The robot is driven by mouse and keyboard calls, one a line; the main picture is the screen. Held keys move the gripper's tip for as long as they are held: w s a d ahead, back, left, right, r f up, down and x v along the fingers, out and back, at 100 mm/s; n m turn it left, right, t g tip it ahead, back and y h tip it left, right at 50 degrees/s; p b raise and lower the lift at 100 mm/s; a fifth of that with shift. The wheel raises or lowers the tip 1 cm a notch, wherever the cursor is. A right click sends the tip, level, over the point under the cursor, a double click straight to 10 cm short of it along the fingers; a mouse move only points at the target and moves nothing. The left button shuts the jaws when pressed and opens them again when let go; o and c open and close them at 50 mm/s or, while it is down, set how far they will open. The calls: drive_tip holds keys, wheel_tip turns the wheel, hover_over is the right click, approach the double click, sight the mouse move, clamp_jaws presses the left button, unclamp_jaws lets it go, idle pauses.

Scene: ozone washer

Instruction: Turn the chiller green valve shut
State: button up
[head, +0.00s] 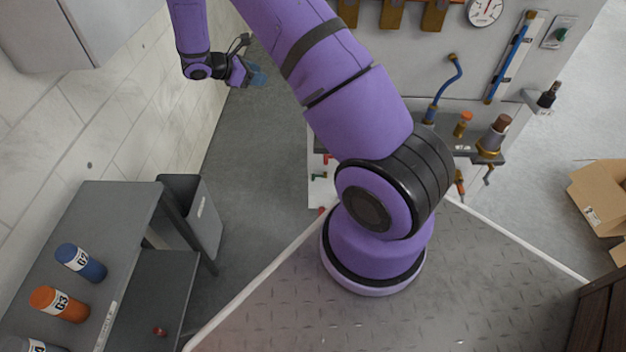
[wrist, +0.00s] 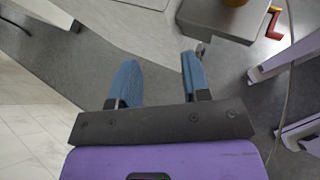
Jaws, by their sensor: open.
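A small green handle (head: 319,176) shows low on the left side of the washer panel in the head view, partly beside my arm. I cannot tell for sure that it is the chiller green valve, or how far it is turned. My gripper (head: 259,76) is up and to the left of it, apart from it, over the floor by the tiled wall. In the wrist view my gripper (wrist: 160,80) has its two blue fingers apart, with nothing between them. No green valve shows in the wrist view.
A red handle (head: 326,158) sits just above the green one; a red crank handle (wrist: 274,22) shows at the wrist view's upper right. A grey bin (head: 200,215) and a shelf with bottles (head: 110,230) stand at left. My arm hides part of the panel.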

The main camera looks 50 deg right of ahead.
drive_tip(key=w+d+f+n+t+h, duration=0.1)
drive_tip(key=d+f+n, duration=0.15)
drive_tip(key=f, duration=0.55)
drive_tip(key=w+d+f+n+h, duration=0.1)
drive_tip(key=f+n+h, duration=0.15)
drive_tip(key=f, duration=0.55)
drive_tip(key=n+t, duration=0.8)
drive_tip(key=n, duration=0.7)
approach(313, 180)
drive_tip(key=shift+y, duration=0.35)
drive_tip(key=x, duration=1)
drive_tip(key=shift+w+d+r, duration=0.1)
drive_tip(key=shift+d, duration=0.2)
clamp_jaws()
